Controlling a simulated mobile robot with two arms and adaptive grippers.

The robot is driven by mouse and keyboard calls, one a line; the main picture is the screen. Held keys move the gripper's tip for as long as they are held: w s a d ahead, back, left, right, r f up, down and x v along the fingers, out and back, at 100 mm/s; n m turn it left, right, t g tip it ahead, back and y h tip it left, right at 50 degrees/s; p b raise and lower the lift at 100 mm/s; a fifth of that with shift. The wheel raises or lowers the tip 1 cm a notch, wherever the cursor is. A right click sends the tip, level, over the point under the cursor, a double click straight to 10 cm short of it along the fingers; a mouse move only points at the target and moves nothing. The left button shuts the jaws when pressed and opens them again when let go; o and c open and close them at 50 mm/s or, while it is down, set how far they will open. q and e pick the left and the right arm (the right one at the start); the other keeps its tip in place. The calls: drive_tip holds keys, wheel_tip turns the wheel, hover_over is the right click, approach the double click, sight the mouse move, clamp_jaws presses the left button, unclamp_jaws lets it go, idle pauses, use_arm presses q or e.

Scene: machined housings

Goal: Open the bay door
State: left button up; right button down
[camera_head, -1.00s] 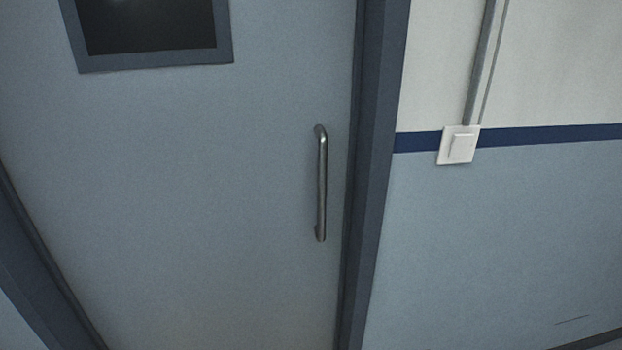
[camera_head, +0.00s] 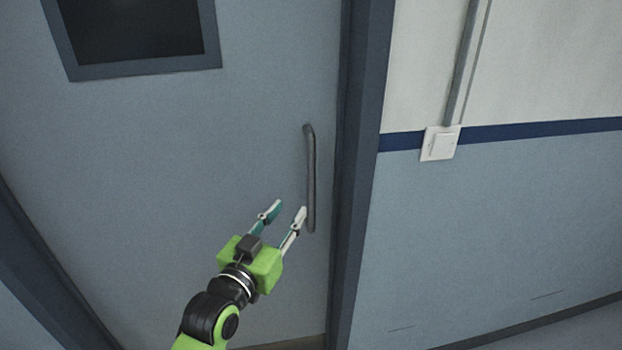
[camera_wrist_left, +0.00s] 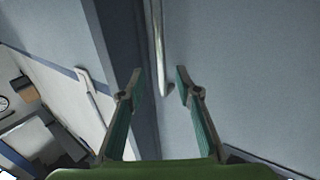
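The bay door (camera_head: 170,170) is a shut grey-blue panel with a dark window near its top. Its handle (camera_head: 311,180) is an upright metal bar near the door's right edge. My left gripper (camera_head: 286,210) is open and empty, in front of the door beside the handle's lower part. In the left wrist view, the handle (camera_wrist_left: 159,45) lies ahead, in the gap between the two fingertips of my left gripper (camera_wrist_left: 158,85). No contact with the handle shows. My right gripper is not in view.
A dark blue frame (camera_head: 360,170) borders the door on the right. A white wall switch (camera_head: 440,143) sits on the wall to the right, under a grey conduit (camera_head: 462,70). The wall below the switch is clear.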

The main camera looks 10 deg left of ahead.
sight(309, 184)
use_arm(q)
drive_tip(key=p+x, duration=0.2)
drive_tip(key=x, duration=1.1)
drive_tip(key=shift+w+f, duration=0.1)
drive_tip(key=shift+w, duration=0.15)
clamp_jaws()
